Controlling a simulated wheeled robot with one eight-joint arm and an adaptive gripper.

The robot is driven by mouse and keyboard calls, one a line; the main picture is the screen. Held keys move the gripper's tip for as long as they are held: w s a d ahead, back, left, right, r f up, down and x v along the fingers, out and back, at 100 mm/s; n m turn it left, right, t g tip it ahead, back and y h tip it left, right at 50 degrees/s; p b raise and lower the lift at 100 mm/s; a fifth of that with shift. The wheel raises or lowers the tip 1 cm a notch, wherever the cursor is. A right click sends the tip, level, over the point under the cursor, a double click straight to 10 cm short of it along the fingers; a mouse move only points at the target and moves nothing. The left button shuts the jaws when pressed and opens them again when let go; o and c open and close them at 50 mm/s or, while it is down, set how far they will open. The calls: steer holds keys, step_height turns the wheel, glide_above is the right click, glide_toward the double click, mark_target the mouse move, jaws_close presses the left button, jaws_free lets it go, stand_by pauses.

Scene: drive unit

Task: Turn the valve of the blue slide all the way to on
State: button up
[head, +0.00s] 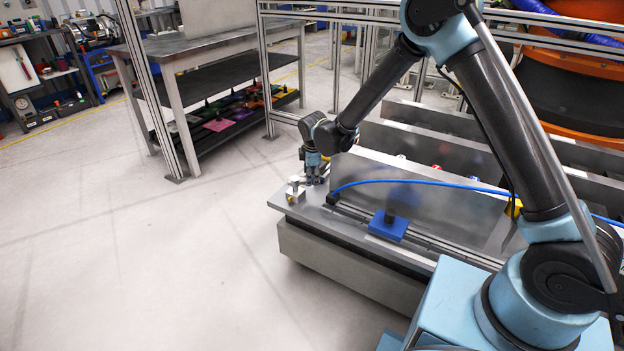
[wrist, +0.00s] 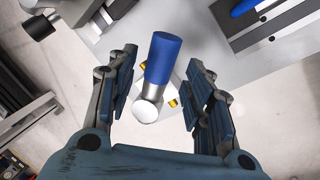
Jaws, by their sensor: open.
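The blue slide (head: 388,226) sits on a rail along the near side of the metal table in the head view. A valve with a blue handle (wrist: 164,60) and a round silver end (wrist: 147,108) shows in the wrist view, with small yellow parts behind it. My gripper (head: 314,181) points down at the table's left end. In the wrist view, its open fingers stand on either side of the handle, with a visible gap on each side. In the head view my gripper hides most of the valve. I cannot read the valve's on or off position.
The metal table (head: 285,202) has upright grey plates (head: 430,205) right of my gripper. A blue hose (head: 440,183) runs across them. A small metal block with a knob (head: 295,190) stands at the left corner. The floor to the left is clear.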

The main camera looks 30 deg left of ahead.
steer(key=v, duration=0.9)
steer(key=shift+s+r, duration=0.1)
steer(key=c, duration=0.8)
steer(key=shift+s+d+n, duration=0.15)
steer(key=shift+s+n, duration=0.1)
steer(key=shift+n, duration=0.35)
jaws_close()
steer(key=s+d+n, duration=0.4)
steer(key=s+n, duration=0.2)
steer(key=n, duration=1)
steer(key=w+a+f, duration=0.3)
steer(key=w+f, duration=0.2)
steer(key=f, duration=0.5)
steer(key=shift+w+a+f, duration=0.25)
steer(key=shift+a, duration=0.05)
